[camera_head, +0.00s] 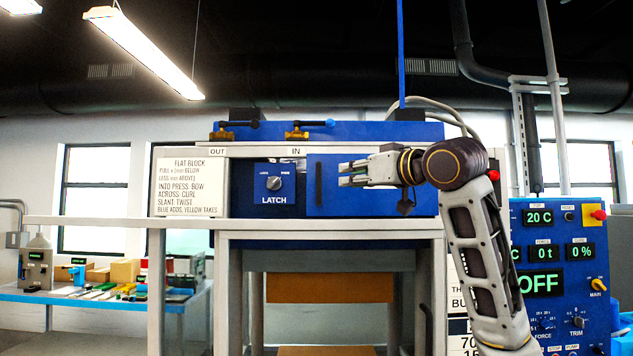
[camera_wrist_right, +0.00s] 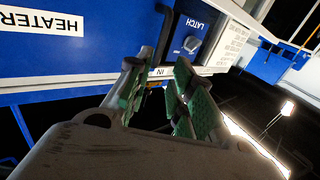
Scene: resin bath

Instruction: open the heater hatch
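The heater hatch (camera_head: 330,202) is a flat blue panel on the front of the blue machine. It appears shut. A dark upright handle (camera_head: 318,184) stands near its left edge. In the wrist view the hatch carries an upside-down HEATER label (camera_wrist_right: 40,21), and the dark handle (camera_wrist_right: 163,38) shows beyond the gap between my fingertips. My right gripper (camera_head: 342,175) is open, with its fingers pointing left, in front of the hatch and just right of the handle. Its green-padded fingers (camera_wrist_right: 158,68) are apart with nothing between them. My left gripper is out of view.
A LATCH panel with a round knob (camera_head: 274,183) is left of the hatch. A white sign (camera_head: 189,182) stands further left. A pale ledge (camera_head: 270,224) runs below the hatch. A blue control panel (camera_head: 545,250) is at right, and a cluttered blue bench (camera_head: 60,296) at left.

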